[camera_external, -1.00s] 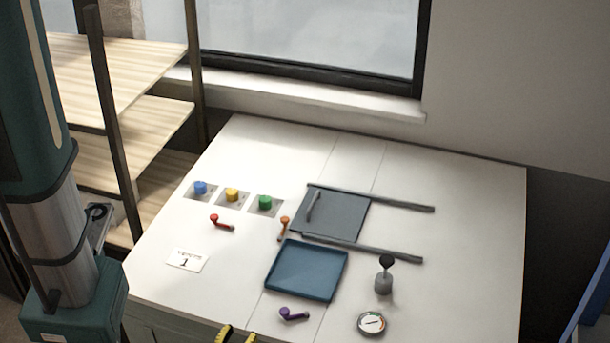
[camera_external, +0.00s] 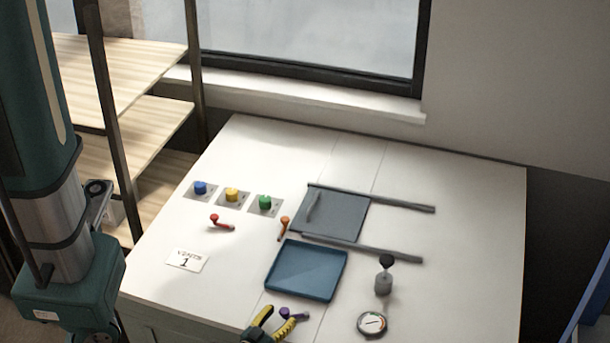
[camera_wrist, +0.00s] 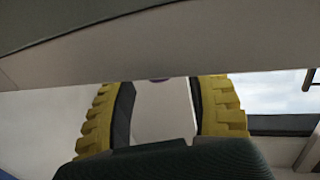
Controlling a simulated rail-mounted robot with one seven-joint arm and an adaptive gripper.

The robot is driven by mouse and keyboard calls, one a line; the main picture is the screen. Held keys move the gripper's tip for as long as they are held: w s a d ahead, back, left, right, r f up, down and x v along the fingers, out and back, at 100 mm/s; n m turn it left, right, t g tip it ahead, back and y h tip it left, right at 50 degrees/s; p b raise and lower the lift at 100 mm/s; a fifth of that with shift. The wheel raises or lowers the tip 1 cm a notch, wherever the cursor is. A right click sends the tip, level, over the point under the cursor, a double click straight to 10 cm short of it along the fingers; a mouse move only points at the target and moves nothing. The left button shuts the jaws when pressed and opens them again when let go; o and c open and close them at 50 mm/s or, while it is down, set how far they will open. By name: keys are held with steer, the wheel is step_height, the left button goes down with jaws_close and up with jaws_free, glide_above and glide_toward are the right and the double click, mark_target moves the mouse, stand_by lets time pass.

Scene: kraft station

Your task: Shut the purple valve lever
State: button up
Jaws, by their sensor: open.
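The purple valve lever (camera_external: 292,313) is on the white worktop near its front edge, below the blue tray. My gripper (camera_external: 284,317), with yellow fingers, is open at the lever and partly hides it. One finger is left of the lever's pivot and the other is in front of the handle.
The blue tray (camera_external: 307,293) lies just behind the lever. A dial gauge (camera_external: 371,324) and a black-knobbed post (camera_external: 384,282) stand to the right. Red (camera_external: 222,222) and orange (camera_external: 284,229) levers and a grey sliding panel (camera_external: 335,217) are farther back.

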mark_target(284, 313)
steer(key=shift+x, duration=1.2)
jaws_close()
steer(key=shift+w+a+m+g+h+p, duration=0.1)
steer(key=shift+w+m+g+h+p, duration=0.2)
steer(key=shift+p, duration=0.45)
steer(key=shift+m+g+h+p, duration=0.4)
steer(key=shift+m+h+p, duration=0.1)
steer(key=shift+h, duration=0.3)
jaws_free()
